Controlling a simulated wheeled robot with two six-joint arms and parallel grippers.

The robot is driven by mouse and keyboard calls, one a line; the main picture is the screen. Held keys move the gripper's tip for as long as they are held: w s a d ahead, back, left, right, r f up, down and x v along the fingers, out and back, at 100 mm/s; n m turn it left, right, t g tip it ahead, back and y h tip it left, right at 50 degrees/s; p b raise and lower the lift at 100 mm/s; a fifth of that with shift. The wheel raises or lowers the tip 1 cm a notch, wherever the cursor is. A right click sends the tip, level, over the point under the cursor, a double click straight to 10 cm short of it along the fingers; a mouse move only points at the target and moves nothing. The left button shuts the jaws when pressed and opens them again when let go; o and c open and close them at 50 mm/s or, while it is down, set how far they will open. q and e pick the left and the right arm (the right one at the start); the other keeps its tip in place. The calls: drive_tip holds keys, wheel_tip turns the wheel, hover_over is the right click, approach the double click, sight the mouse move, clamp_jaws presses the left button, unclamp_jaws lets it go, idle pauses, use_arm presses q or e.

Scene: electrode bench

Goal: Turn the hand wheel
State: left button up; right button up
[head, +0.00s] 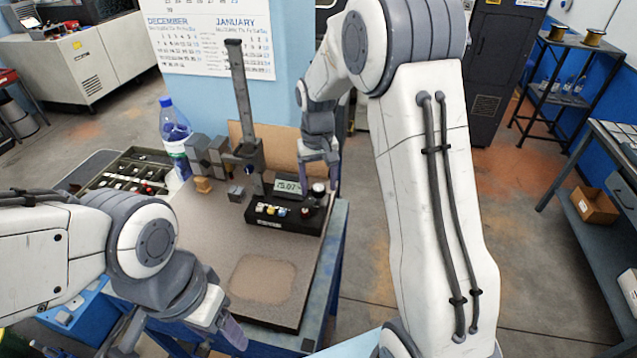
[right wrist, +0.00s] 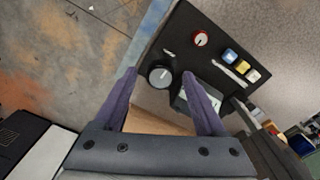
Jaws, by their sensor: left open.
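The hand wheel appears to be the round dark knob with a pale face (head: 318,187) at the right end of the black control base (head: 262,217) of a height gauge; the base's display reads about 75.07. In the right wrist view the knob (right wrist: 160,75) lies between the fingertips of my right gripper (right wrist: 159,86), with a gap on each side. My right gripper (head: 320,178) is open at the knob; its exact height over it is unclear. My left gripper (head: 182,340) is open and empty near the granite plate's (head: 215,240) front left corner.
The gauge's upright column (head: 240,95) rises behind the base. A water bottle (head: 175,135) and a tray of small parts (head: 95,180) stand at the left. A red knob (right wrist: 200,39) and coloured buttons sit beside the wheel. The plate's front is clear.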

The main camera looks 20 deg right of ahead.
sight(318, 187)
wheel_tip(318, 187, up, 10)
drive_tip(key=b, duration=0.2)
drive_tip(key=shift+r, duration=0.2)
drive_tip(key=shift+a, duration=0.1)
